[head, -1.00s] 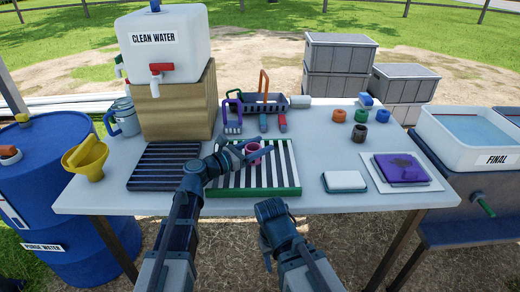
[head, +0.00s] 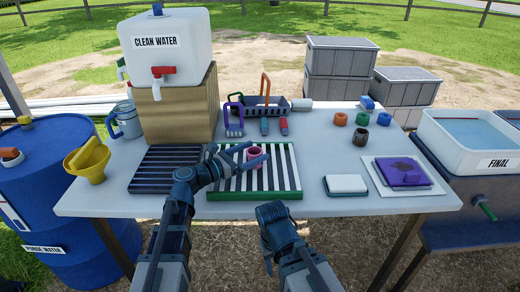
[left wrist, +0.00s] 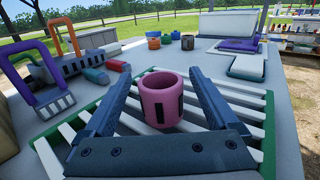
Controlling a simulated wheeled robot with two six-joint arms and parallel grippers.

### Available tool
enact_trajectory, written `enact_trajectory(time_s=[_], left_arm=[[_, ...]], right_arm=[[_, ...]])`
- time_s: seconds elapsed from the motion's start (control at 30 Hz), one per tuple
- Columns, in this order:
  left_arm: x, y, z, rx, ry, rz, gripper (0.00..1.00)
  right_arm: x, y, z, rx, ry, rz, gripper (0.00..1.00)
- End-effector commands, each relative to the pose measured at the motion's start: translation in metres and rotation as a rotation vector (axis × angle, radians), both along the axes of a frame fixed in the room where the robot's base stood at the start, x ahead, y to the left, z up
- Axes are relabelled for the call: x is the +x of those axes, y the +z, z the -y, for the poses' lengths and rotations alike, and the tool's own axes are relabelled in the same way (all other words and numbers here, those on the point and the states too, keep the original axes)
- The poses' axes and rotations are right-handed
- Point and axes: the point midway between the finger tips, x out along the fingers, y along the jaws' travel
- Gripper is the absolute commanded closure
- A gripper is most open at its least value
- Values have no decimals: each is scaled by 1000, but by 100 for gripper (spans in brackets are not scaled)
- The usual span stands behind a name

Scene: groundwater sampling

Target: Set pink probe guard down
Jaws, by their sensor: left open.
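The pink probe guard (head: 254,155) stands upright on the green-edged rack with white slats (head: 226,184). It also shows in the left wrist view as a pink ring with dark slots (left wrist: 163,99). My left gripper (head: 258,155) is open, with one finger on each side of the guard. In the left wrist view a gap shows between the guard and the fingers (left wrist: 164,100). My right gripper (head: 270,210) is low in front of the table's near edge; its jaws are not clear.
A dark slatted rack (head: 160,170) lies to the left. Behind are a purple-handled brush (head: 233,116) and a dark basket (head: 262,106). Several coloured rings, including an orange one (head: 340,119), stand at the back right. A white pad (head: 346,184) and a purple cloth (head: 402,171) lie right.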

Motion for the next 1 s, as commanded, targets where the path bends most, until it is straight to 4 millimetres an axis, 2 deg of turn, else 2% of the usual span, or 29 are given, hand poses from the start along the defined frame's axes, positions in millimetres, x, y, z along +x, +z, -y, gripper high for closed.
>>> enact_trajectory(time_s=[0.03,0.2,0.4,0.6,1.0], left_arm=[[-9,0,-11,0,5,0,7],[-29,0,-38,0,5,0,7],[-45,0,-61,0,3,0,7],[-51,0,-70,0,1,0,7],[-51,0,-70,0,0,0,7]], right_arm=[[0,0,0,0,0,0,50],[0,0,0,0,0,0,50],[0,0,0,0,0,0,50],[0,0,0,0,0,0,50],[0,0,0,0,0,0,50]])
